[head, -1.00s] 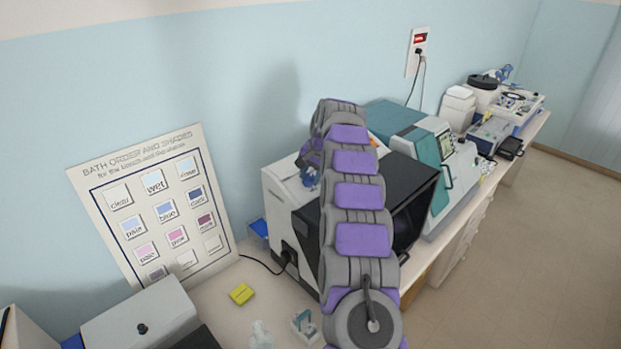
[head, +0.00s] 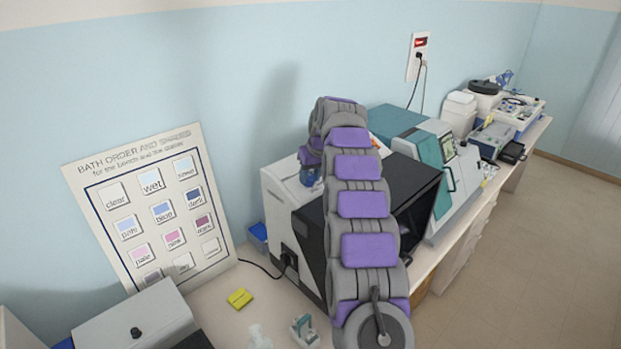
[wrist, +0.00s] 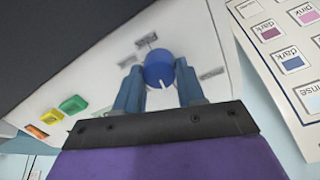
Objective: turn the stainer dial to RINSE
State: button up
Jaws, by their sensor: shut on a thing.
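The stainer dial is a round blue knob (wrist: 159,70) with a white pointer line, on the white stainer panel (wrist: 110,65) in the wrist view. My gripper (wrist: 160,86) has its two blue fingers on either side of the dial, shut on it. The pointer line points toward the gripper's base in that view. Small labels lie around the dial, too blurred to read. In the head view the stainer (head: 290,205) is a white and black box. My arm hides much of it, and the gripper (head: 310,176) is over its top panel.
Green, yellow and orange buttons (wrist: 58,117) sit on the panel left of the dial. A bath order chart (head: 150,215) leans on the wall. A teal and white machine (head: 440,175) stands right of the stainer. A yellow block (head: 240,299) lies on the bench.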

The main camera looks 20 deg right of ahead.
jog(key=shift+w+r+n, duration=0.1)
jog(key=shift+r+n, duration=0.05)
jog(key=shift+n, duration=0.45)
jog(key=shift+b, duration=0.3)
jog(key=o, duration=1)
jog(key=shift+o, duration=0.2)
jog(key=p+v, duration=0.4)
jog(key=v, duration=1.3)
